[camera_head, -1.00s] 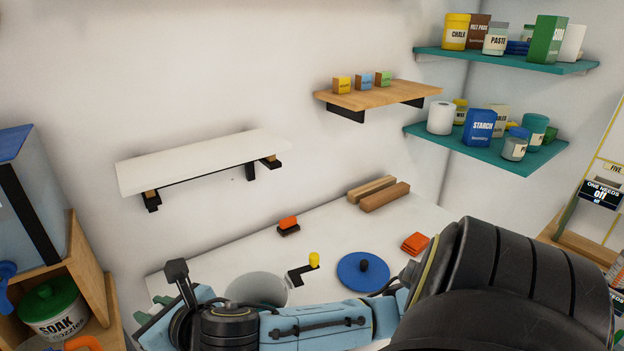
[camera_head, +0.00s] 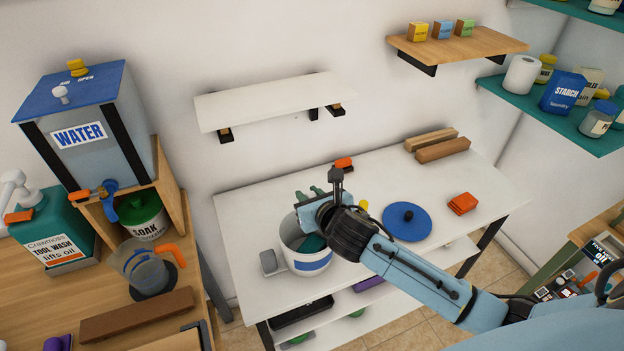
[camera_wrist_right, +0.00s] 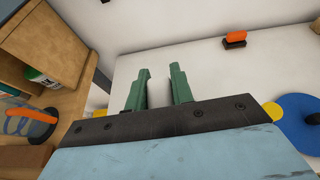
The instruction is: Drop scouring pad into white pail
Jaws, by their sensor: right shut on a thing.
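The white pail (camera_head: 306,264) stands on the white table, with a blue band on its side. A dark teal piece (camera_head: 312,243) shows inside it; I cannot tell whether it is the scouring pad. My right gripper (camera_head: 309,191) is over the pail's far rim, with its wrist covering part of the opening. Its two green fingers (camera_wrist_right: 159,84) point toward the wall in the right wrist view, a narrow gap between them. My left gripper is not in view.
A blue lid (camera_head: 407,222) and an orange stack (camera_head: 462,203) lie to the right on the table. A brush with an orange top (camera_head: 343,164) lies behind. The water tank (camera_head: 90,130) and a clear jug (camera_head: 145,270) stand at left. A white shelf (camera_head: 270,101) hangs above.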

